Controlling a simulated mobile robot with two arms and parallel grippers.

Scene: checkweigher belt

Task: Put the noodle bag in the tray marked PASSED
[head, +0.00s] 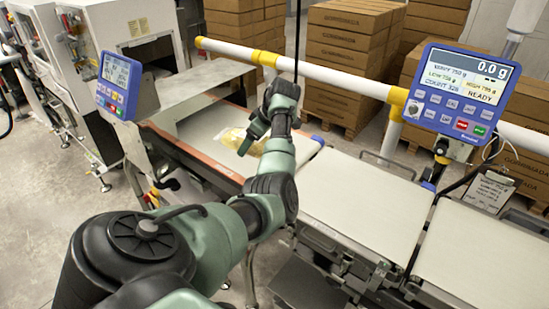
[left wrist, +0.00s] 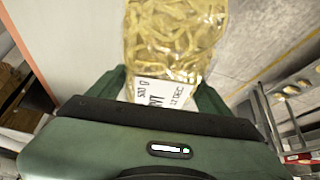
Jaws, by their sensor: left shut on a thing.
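The noodle bag (head: 232,138) is a clear bag of yellowish noodles, mostly hidden behind my left gripper (head: 249,138) in the head view. In the left wrist view the noodle bag (left wrist: 175,40) extends out beyond the fingers, with a white printed label at its near end. My left gripper (left wrist: 162,88) is shut on that labelled end. The bag is over the pale belt; I cannot tell whether it touches it. No tray marked PASSED can be made out in either view. My right gripper is not in view.
The empty weighing belt (head: 350,190) and another belt (head: 480,255) lie to the right. A blue display (head: 455,91) reads 0.0 g and READY; a second display (head: 119,86) stands left. A white and yellow rail (head: 330,72) runs behind the belts, with stacked cartons (head: 345,65) beyond.

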